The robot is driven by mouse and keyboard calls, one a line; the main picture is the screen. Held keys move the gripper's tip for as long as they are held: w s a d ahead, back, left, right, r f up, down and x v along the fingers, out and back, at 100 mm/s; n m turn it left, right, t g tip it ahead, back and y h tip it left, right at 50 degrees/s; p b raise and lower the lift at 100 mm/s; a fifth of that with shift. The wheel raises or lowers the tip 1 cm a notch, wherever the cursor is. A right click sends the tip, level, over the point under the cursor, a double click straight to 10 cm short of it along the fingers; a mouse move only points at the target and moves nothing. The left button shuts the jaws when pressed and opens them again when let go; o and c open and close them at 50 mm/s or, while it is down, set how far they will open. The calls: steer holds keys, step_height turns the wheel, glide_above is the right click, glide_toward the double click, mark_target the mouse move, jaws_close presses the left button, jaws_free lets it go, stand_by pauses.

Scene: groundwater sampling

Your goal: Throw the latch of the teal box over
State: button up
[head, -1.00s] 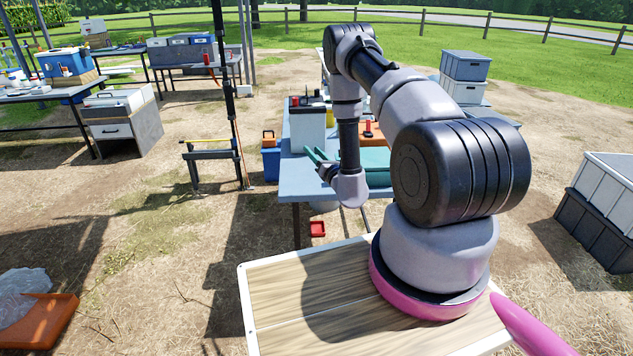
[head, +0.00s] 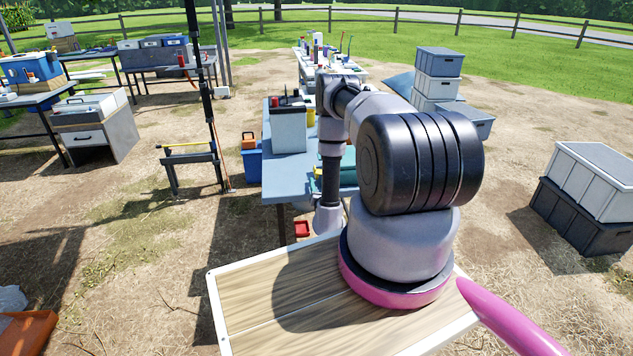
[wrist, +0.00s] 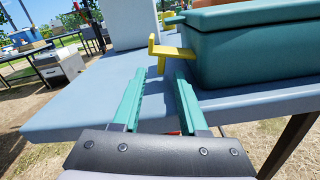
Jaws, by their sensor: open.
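The teal box (wrist: 255,55) stands on the blue-grey table, its lid shut, at the upper right of the wrist view. Its yellow latch (wrist: 170,51) sticks out from the left end, with a short upright tab at its outer end. My gripper (wrist: 161,70) is open and empty, its two teal fingers pointing at the latch. The latch lies just beyond the fingertips, roughly in line with the gap; I cannot tell whether they touch. In the head view my arm hides most of the box (head: 348,172) and the gripper.
The blue-grey table (wrist: 75,105) has a bare strip along its near edge. A white container (head: 288,128) stands on it behind the latch side. Stacked grey crates (head: 590,200) stand at right.

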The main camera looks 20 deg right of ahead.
steer(key=shift+x, duration=1.35)
jaws_close()
